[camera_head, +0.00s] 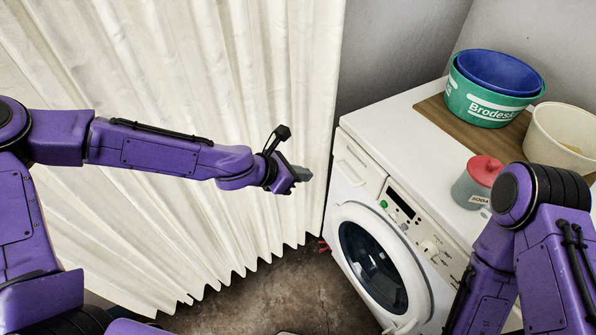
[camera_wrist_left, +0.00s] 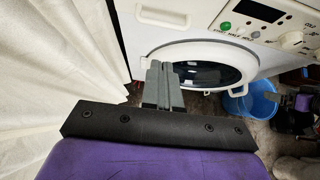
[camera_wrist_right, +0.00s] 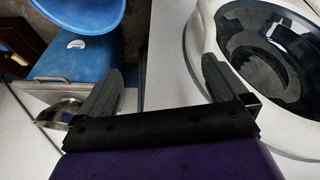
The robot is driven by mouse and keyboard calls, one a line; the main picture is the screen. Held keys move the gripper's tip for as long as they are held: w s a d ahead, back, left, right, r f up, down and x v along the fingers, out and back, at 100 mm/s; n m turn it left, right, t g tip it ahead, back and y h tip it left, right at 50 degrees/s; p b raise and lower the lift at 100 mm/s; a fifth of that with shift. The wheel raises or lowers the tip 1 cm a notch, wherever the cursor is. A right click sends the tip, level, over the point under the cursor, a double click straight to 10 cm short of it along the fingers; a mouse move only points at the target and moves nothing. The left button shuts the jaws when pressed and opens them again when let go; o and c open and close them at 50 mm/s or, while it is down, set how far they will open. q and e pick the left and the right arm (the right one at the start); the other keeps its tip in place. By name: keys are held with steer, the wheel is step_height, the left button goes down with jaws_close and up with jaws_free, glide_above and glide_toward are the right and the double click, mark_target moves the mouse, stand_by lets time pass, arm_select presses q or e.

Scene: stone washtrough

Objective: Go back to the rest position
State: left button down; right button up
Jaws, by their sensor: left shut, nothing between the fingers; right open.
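My left gripper (camera_head: 302,174) is stretched out in front of the white curtain, left of the washing machine (camera_head: 350,160). In the left wrist view its two grey fingers (camera_wrist_left: 163,85) are pressed together with nothing between them, in front of the machine's round door. My right arm comes down at the right side of the head view, and its gripper is out of that picture. In the right wrist view the right gripper (camera_wrist_right: 165,85) has its fingers wide apart and empty, near the washing machine's round door (camera_wrist_right: 270,60).
On the machine stand a wooden board (camera_head: 437,109), a green tub (camera_head: 480,102) with a blue bowl (camera_head: 500,72), a cream tub (camera_head: 545,140) and a grey canister with a red lid (camera_head: 486,170). A cream curtain (camera_head: 200,70) hangs at left. A blue bucket (camera_wrist_left: 258,100) is on the floor.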

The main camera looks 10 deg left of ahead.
arm_select(q)
steer(key=s+a+f+m+g+y, duration=0.1)
steer(key=s+a+f+m+y, duration=0.4)
steer(key=f, duration=0.3)
steer(key=s+a+f+m+y, duration=0.2)
steer(key=s+a+f+m, duration=0.35)
steer(key=s+f, duration=0.2)
steer(key=s+a+f+m+g+y, duration=0.1)
steer(key=s+a+f+m, duration=0.3)
steer(key=s, duration=0.4)
steer(key=s+a+f+m+g+y, duration=0.1)
steer(key=s+a+f+m+y, duration=0.1)
steer(key=s+a+m, duration=0.3)
steer(key=s+a+f, duration=0.1)
steer(key=s+a, duration=0.1)
steer(key=s, duration=0.1)
steer(key=shift+s+f+g+y, duration=0.15)
steer(key=shift+f+g+y, duration=0.25)
steer(key=shift+m, duration=0.25)
